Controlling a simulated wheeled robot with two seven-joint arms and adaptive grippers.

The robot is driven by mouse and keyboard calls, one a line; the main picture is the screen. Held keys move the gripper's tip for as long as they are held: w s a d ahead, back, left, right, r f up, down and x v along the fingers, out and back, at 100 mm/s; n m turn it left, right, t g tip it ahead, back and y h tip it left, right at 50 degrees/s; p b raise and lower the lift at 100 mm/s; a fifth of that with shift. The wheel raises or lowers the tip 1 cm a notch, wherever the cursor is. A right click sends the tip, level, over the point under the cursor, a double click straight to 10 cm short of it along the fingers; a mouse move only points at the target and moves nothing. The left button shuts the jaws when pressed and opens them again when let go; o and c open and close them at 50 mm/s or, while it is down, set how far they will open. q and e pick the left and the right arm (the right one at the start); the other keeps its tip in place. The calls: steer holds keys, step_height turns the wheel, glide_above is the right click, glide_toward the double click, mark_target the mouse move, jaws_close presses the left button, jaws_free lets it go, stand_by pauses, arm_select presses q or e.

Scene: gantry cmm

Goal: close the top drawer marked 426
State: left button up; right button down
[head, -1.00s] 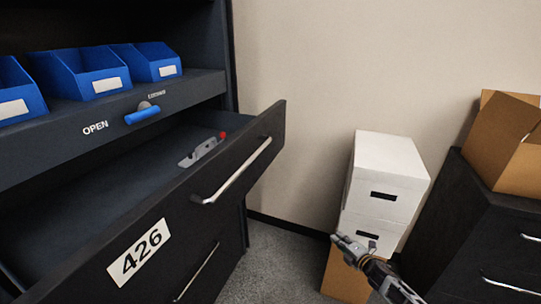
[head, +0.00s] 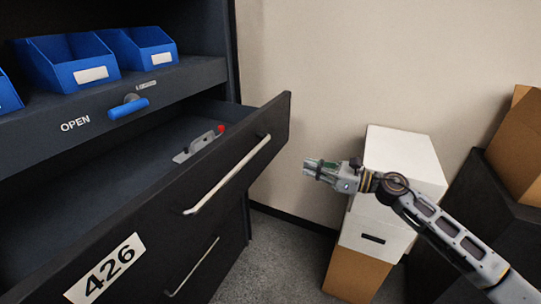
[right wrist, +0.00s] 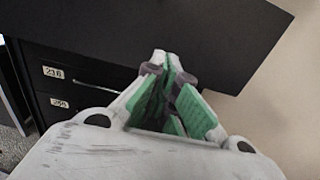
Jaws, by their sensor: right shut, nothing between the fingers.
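The top drawer (head: 160,215) marked 426 is black and stands pulled out from the dark cabinet. Its number label (head: 105,268) is at the lower left, and its silver bar handle (head: 228,175) runs along the front. A grey metal part with a red tip (head: 198,145) lies inside. My right gripper (head: 312,168) is shut and empty, to the right of the drawer's front and apart from it in the head view. In the right wrist view, the shut fingers (right wrist: 163,62) with green pads point toward a dark panel. My left gripper is not in view.
A blue-handled latch (head: 128,108) beside the word OPEN sits above the drawer, under blue bins (head: 70,62). A lower drawer has a silver handle (head: 192,267). White boxes (head: 402,165) on a brown carton (head: 355,272) stand behind my right arm. A black cabinet (head: 505,180) is at right.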

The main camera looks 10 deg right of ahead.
mark_target(262, 155)
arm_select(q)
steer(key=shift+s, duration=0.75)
arm_select(e)
steer(key=shift+w+a, duration=0.1)
steer(key=shift+w, duration=0.05)
